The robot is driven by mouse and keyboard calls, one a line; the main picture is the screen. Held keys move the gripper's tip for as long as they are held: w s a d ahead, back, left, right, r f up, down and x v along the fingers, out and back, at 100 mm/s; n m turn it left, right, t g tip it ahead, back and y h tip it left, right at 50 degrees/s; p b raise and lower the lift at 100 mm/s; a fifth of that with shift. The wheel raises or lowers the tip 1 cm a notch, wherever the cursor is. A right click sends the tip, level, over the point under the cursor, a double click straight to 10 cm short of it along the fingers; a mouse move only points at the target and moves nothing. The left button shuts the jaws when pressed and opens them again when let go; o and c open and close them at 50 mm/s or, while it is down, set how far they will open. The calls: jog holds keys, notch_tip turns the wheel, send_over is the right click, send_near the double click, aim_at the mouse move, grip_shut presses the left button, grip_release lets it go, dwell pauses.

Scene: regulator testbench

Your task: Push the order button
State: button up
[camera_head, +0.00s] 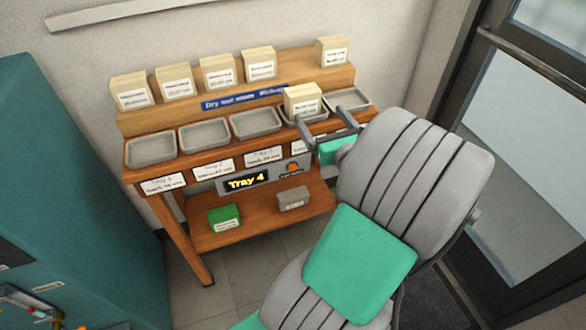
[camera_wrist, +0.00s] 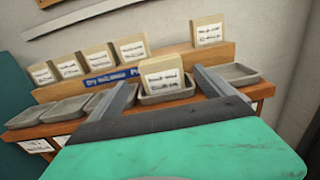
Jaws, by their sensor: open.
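The order button (camera_head: 293,167) is a small round orange button on the grey front panel (camera_head: 222,187), to the right of a lit display (camera_head: 246,181) reading "Tray 4". My gripper (camera_head: 315,116) is open, with its two fingers apart above the bench's right part, higher in the picture than the button. A cream box with a white label (camera_head: 302,98) sits in the second tray from the right, between the fingers in the picture. It also shows between the fingers in the wrist view (camera_wrist: 168,75). I see no contact with it. The button is hidden in the wrist view.
Several grey trays (camera_head: 151,149) line the wooden bench, with labelled cream boxes (camera_head: 131,91) on the raised shelf behind. A green box (camera_head: 224,217) and a grey box (camera_head: 293,199) rest on the lower shelf. A teal cabinet (camera_head: 75,170) stands left, a glass door (camera_head: 530,150) right.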

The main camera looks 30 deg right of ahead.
grip_shut()
dwell(0.8)
dwell(0.6)
